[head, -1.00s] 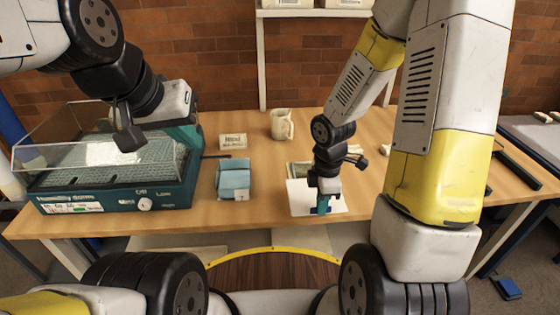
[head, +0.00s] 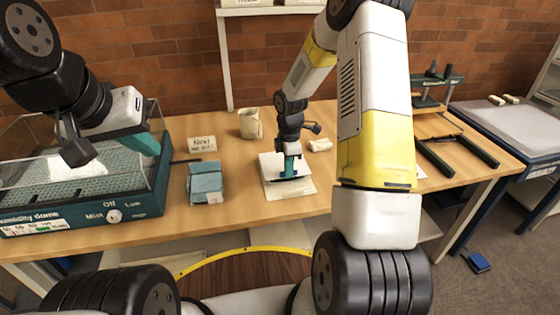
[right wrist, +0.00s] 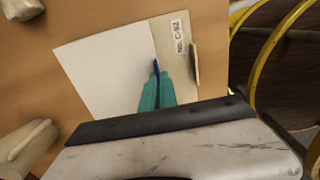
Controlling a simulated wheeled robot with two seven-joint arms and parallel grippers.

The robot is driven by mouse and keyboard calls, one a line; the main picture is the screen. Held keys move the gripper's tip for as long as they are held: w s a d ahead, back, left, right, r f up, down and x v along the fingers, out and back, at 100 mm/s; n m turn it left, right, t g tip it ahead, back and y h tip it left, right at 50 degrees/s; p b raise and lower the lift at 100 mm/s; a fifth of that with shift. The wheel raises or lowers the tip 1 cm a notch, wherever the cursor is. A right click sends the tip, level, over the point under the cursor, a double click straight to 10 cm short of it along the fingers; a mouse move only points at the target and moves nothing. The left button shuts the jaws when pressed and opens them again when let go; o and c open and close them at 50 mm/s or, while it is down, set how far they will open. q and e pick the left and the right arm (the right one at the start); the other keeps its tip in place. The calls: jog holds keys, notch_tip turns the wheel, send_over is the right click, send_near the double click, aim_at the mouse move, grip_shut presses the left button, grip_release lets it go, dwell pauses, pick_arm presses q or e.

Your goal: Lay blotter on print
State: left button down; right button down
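The blotter, a plain white sheet (head: 271,163), lies over a cream sheet or folder (head: 290,190) that shows along its front and right edges. In the right wrist view the white blotter (right wrist: 105,68) covers most of the cream piece (right wrist: 208,35), which bears a small label. The print's picture area is hidden beneath. My right gripper (head: 291,171) is at the blotter's right edge; its teal fingers (right wrist: 157,75) are together on that edge, with dark blue tips. My left gripper (head: 145,143) hangs by the humidity dome at left, its finger gap not clear.
The humidity dome (head: 115,212) stands at left with a pale sheet inside. A press (head: 437,90) stands at right.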

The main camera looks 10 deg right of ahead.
jog(key=shift+f, duration=1.4)
jog(key=shift+f, duration=0.1)
jog(key=c, duration=1.7)
grip_release()
jog(key=shift+o, duration=0.3)
notch_tip(320, 180, up, 12)
jog(key=s+r+m+t, duration=0.2)
jog(key=s+r+m, duration=0.25)
jog(key=r, duration=0.55)
jog(key=s+r+m+t, duration=0.1)
jog(key=s+r+m, duration=0.2)
jog(key=s, duration=0.3)
jog(key=s+a+r+m+t+y, duration=0.1)
jog(key=s+r+m, duration=0.3)
jog(key=s+m, duration=0.2)
jog(key=s+a+r+m+t+y, duration=0.1)
jog(key=s+r+m, duration=0.3)
jog(key=s, duration=0.4)
jog(key=shift+t, duration=0.6)
